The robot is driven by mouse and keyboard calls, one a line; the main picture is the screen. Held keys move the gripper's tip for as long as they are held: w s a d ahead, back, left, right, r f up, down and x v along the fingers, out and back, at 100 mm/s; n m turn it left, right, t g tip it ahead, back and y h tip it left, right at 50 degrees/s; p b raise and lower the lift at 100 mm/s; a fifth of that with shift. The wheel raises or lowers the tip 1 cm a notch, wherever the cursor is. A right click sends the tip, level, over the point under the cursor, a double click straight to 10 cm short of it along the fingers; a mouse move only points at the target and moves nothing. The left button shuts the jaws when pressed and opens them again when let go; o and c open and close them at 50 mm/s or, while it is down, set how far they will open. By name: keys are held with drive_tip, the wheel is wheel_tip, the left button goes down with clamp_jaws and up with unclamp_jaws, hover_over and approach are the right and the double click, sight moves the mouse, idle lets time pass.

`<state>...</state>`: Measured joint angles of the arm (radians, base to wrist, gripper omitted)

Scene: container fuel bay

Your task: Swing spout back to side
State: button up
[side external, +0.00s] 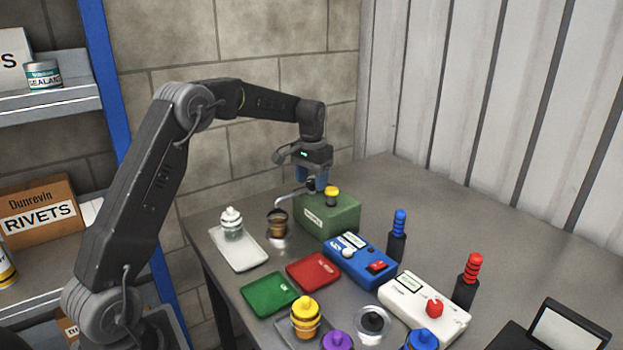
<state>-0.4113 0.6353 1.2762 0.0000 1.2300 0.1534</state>
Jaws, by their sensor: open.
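The spout (287,194) is a thin grey metal tube that reaches left from the top of the green box (338,217). Its free end hangs near a small dark cup with a copper-coloured rim (278,223); I cannot tell whether it is directly over the cup. A yellow knob (331,191) tops the green box. My gripper (317,187) is open and points down at the back left of the green box. A small dark knob at the spout's root shows between or just in front of the blue fingers. Contact with the spout cannot be made out.
A white tray (252,258) with a white-capped jar (231,222) lies left of the cup. Red (314,270) and green (269,295) pads, a blue box (361,261), a white box (424,312) and capped jars crowd the front. The table's back right is clear.

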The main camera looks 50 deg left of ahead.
clamp_jaws()
idle(0.4)
drive_tip(key=shift+m, duration=0.3)
drive_tip(key=m, duration=0.3)
drive_tip(key=shift+m, duration=0.4)
drive_tip(key=m, duration=0.4)
drive_tip(key=shift+m, duration=0.3)
drive_tip(key=m, duration=0.4)
drive_tip(key=shift+m, duration=2.4)
drive_tip(key=shift+w, duration=0.1)
